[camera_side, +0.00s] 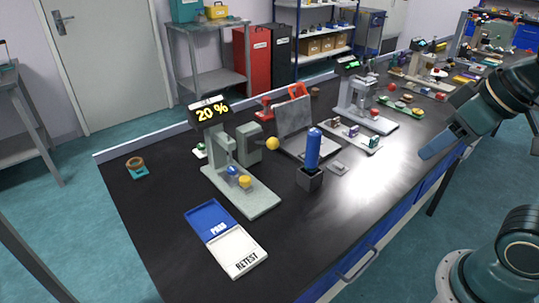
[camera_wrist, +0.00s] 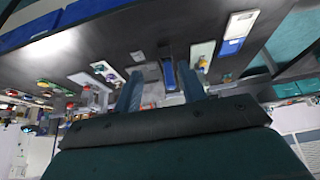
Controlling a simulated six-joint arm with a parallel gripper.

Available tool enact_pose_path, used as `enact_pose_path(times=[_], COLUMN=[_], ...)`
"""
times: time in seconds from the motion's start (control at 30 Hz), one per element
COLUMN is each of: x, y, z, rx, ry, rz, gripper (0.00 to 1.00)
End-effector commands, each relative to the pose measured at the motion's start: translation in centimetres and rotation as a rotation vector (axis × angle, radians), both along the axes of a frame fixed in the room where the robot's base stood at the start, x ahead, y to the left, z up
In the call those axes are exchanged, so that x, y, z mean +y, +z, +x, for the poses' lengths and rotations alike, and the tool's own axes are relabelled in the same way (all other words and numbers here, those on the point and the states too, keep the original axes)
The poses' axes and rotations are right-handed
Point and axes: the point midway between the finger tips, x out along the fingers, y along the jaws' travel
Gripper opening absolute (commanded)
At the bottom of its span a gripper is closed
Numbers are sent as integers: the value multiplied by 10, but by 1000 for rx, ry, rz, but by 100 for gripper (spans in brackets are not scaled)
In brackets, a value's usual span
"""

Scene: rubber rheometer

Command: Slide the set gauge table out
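A pale green gauge (camera_side: 243,190) with a "20 %" display stands on the bench at left centre; I take it as the set gauge. Its flat base carries a yellow piece (camera_side: 245,181) and a blue piece (camera_side: 231,170) under the upright. I cannot tell where its sliding table begins. It also shows small in the wrist view (camera_wrist: 203,50). My gripper (camera_side: 437,143) is high over the bench's right side, well away from the gauge. In the wrist view its two fingers (camera_wrist: 160,80) are apart with nothing held between them.
A blue-handled tool stands in a dark block (camera_side: 310,180) right of the gauge. A blue and white PASS/RETEST tray (camera_side: 236,250) lies in front. A grey plate stand (camera_side: 293,118) and other instruments (camera_side: 353,98) stand behind.

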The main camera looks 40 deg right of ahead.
Motion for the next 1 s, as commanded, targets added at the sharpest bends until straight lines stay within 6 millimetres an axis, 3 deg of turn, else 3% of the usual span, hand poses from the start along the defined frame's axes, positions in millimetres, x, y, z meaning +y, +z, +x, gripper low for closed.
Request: enact_pose_path(times=[0.27, 0.57, 1.0], x=[1, 12, 55], y=[14, 28, 18], z=[33, 96, 191], rx=[31, 75, 118], ry=[-66, -200, -403], rz=[21, 47, 61], gripper=[50, 50, 50])
